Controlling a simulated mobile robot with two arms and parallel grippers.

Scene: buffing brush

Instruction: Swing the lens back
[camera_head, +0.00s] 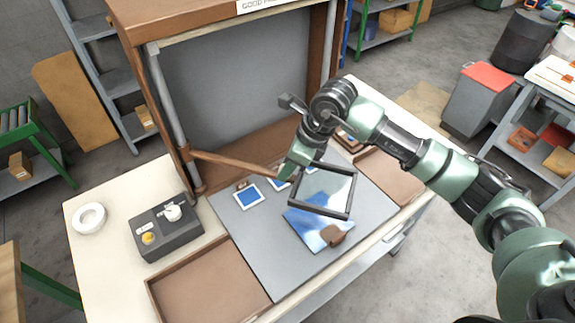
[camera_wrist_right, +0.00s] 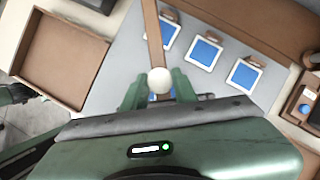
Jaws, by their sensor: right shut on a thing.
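The lens (camera_head: 326,188) is a clear square pane in a dark frame. It is over the grey work mat, partly above a glossy blue plate (camera_head: 305,226). A brown swing arm (camera_head: 232,163) runs from the left post of the booth to the lens; it also shows in the right wrist view (camera_wrist_right: 153,38). My right gripper (camera_head: 284,174) is at the lens frame's upper left corner, where the arm meets it. In the wrist view its fingers (camera_wrist_right: 158,88) are shut on a round white knob (camera_wrist_right: 159,79). My left gripper is out of view.
A brown block (camera_head: 335,236) sits on the blue plate. Several blue-faced cards (camera_head: 249,196) lie behind the lens. A control box (camera_head: 166,231) and white tape roll (camera_head: 89,218) are at the left, with a brown tray (camera_head: 208,285) in front. The booth's grey back panel (camera_head: 235,85) stands behind.

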